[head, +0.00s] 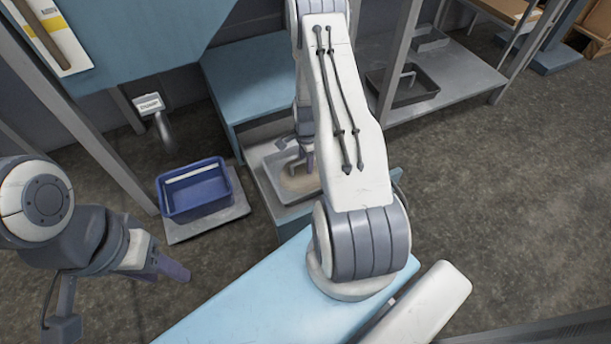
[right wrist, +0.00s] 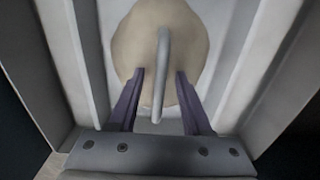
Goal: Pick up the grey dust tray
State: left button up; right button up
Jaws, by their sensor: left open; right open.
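The grey dust tray (head: 272,165) sits in a recess of the blue cabinet, partly hidden behind my right arm in the head view. It holds a pale beige heap of dust (right wrist: 130,50). Its upright grey handle (right wrist: 162,75) rises over the dust in the right wrist view. My right gripper (right wrist: 160,85) is open, with one purple finger on each side of the handle and gaps between. In the head view the right gripper (head: 305,160) is partly covered by the arm. My left gripper (head: 178,271) is open and empty, low at the left, away from the tray.
A blue bin (head: 197,207) stands on a grey platform (head: 215,224) left of the cabinet, near a labelled spout (head: 149,103). A dark tray with a handle (head: 403,92) sits on the right shelf (head: 455,80). The tray's side walls lie close around the right gripper. Floor at right is clear.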

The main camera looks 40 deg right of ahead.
notch_tip(320, 180, down, 2)
jog(key=shift+f+b, duration=0.1)
jog(key=shift+b, duration=0.25)
grip_shut()
dwell(1.1)
